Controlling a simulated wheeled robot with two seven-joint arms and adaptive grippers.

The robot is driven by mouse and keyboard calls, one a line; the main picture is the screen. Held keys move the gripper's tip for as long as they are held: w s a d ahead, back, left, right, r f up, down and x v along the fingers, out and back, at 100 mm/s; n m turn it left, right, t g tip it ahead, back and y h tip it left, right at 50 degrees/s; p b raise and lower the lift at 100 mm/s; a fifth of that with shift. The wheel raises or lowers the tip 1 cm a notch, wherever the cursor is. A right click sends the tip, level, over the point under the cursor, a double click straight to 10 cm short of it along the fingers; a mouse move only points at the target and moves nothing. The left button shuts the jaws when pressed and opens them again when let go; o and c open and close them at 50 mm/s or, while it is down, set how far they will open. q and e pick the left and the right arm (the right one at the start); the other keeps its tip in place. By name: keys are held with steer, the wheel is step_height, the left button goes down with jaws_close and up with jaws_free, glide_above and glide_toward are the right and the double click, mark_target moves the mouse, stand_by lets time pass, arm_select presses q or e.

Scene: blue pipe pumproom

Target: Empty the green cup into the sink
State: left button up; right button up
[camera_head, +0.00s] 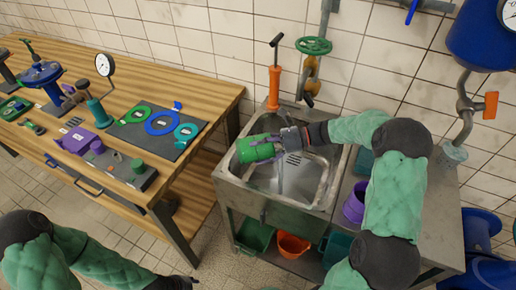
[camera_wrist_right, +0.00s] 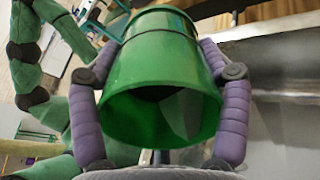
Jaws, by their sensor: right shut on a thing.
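The green cup (camera_head: 257,150) lies tipped on its side over the sink (camera_head: 322,196) in the head view. My right gripper (camera_head: 287,140) comes in from the right and is shut around it. In the right wrist view the purple fingers of my right gripper (camera_wrist_right: 160,95) press on both sides of the green cup (camera_wrist_right: 160,55), and its wide end faces the camera, dark inside. A thin pale vertical streak shows in the basin below the cup; I cannot tell if it is liquid. My left arm is at the lower left, its gripper (camera_head: 188,281) barely showing at the bottom edge.
An orange-bodied hand pump (camera_head: 274,88) stands behind the sink, beside a green valve wheel (camera_head: 314,46). A purple container (camera_head: 354,204) stands right of the basin. A wooden workbench (camera_head: 190,72) with parts fills the left. Green and orange bins (camera_head: 292,245) sit below the sink.

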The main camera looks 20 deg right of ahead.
steer(key=shift+s+d+f+t+y+b, duration=0.1)
steer(key=shift+d+f+t+y+b, duration=0.1)
steer(key=shift+f+y+b, duration=0.25)
steer(key=shift+d+f+t+y+b, duration=0.1)
steer(key=shift+f+t+y, duration=0.15)
steer(key=shift+y, duration=0.4)
steer(key=shift+s+d+r+t+y, duration=0.15)
steer(key=shift+d+r+t+y, duration=0.2)
steer(key=shift+y, duration=0.65)
